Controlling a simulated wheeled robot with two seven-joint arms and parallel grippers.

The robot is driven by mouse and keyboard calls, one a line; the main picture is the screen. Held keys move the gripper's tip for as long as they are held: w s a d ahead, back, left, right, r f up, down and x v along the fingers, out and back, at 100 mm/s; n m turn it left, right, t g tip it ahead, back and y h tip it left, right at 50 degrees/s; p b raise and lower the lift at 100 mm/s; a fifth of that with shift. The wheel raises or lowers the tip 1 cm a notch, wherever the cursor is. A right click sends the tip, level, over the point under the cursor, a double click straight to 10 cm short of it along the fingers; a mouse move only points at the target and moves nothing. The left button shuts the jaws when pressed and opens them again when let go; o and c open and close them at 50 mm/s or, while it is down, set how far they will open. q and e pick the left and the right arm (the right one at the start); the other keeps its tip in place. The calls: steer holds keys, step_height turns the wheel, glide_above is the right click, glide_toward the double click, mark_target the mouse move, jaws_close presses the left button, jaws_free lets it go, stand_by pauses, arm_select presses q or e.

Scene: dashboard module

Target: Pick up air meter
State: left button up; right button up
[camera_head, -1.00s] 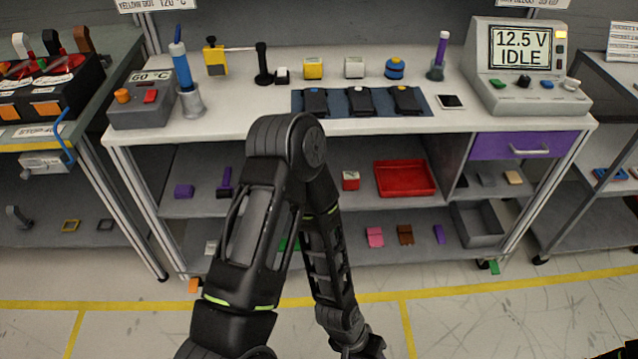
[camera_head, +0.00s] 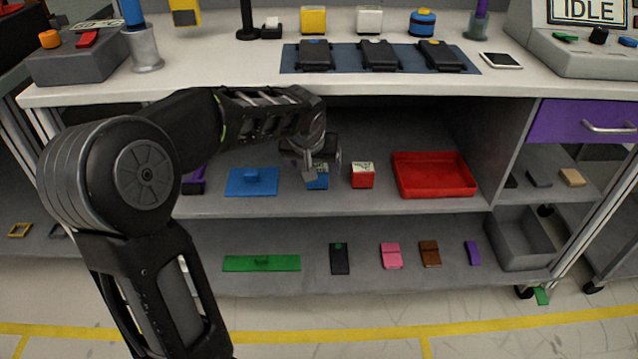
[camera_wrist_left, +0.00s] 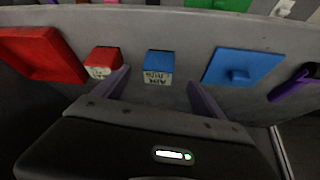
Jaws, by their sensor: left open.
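The air meter is a small blue box with a white label, on the upper shelf under the bench. In the head view the blue box (camera_head: 317,183) shows just below my left gripper (camera_head: 312,166), which partly covers it. In the left wrist view the box (camera_wrist_left: 158,62) lies just ahead of my open left gripper (camera_wrist_left: 159,84), lined up with the gap between its two fingers. The label appears upside down and reads "AIR"; its second line is unclear. The fingers do not appear to touch the box. My right gripper is not in view.
A red labelled box (camera_head: 362,176) stands close right of the blue box, with a red tray (camera_head: 433,174) beyond. A blue plate with a knob (camera_head: 252,181) lies to the left. The benchtop (camera_head: 230,82) is above; a lower shelf holds several small parts.

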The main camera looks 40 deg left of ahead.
mark_target(322, 169)
arm_select(q)
steer(key=shift+b+x, duration=0.3)
steer(key=shift+x, duration=1)
steer(key=b+x, duration=0.2)
steer(key=x, duration=0.3)
steer(key=shift+w+a+f, duration=0.1)
steer(key=shift+w, duration=0.05)
jaws_close()
stand_by(0.7)
